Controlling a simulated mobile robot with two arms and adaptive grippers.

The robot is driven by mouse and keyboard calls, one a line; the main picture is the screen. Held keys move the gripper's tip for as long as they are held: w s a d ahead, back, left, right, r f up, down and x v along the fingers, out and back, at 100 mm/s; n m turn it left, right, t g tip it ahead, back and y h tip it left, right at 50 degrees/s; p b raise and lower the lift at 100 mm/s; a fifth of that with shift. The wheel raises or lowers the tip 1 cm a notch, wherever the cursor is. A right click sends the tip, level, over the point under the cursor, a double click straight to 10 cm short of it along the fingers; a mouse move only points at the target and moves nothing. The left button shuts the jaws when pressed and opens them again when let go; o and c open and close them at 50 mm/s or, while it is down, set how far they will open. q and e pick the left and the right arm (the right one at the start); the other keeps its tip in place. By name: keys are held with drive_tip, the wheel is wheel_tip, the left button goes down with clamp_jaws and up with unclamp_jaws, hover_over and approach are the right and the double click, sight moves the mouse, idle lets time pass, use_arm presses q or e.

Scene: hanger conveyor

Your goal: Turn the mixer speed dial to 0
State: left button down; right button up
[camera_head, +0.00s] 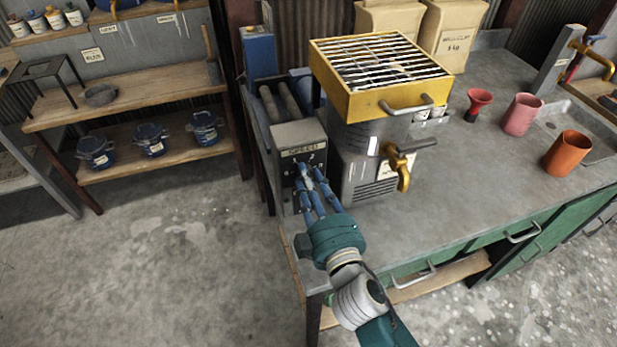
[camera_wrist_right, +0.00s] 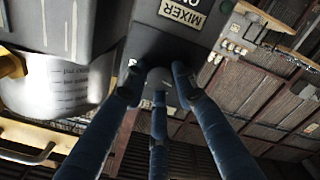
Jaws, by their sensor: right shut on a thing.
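The grey control box (camera_head: 300,133) with a "SPEED" label stands at the left end of the workbench. My right gripper (camera_head: 306,178) reaches its front face with its blue fingers. In the right wrist view a small rounded grey dial (camera_wrist_right: 160,76) sits on the box face, below a "MIXER" label (camera_wrist_right: 183,12). The three fingers of my right gripper (camera_wrist_right: 158,95) are closed around the dial. The fingers hide most of the dial in the head view, and I cannot read its setting. My left gripper is not in view.
A grey machine with a yellow grated hopper (camera_head: 365,105) and a brass tap (camera_head: 403,172) stands just right of the box. A red funnel (camera_head: 478,102), a pink cup (camera_head: 521,115) and an orange cup (camera_head: 567,153) stand farther right. The bench front is clear.

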drive_tip(key=shift+f+n, duration=0.4)
drive_tip(key=shift+n, duration=0.7)
drive_tip(key=shift+d, duration=0.1)
drive_tip(key=o, duration=1.2)
drive_tip(key=shift+c, duration=0.2)
drive_tip(key=shift+r, duration=0.2)
drive_tip(key=v, duration=1.2)
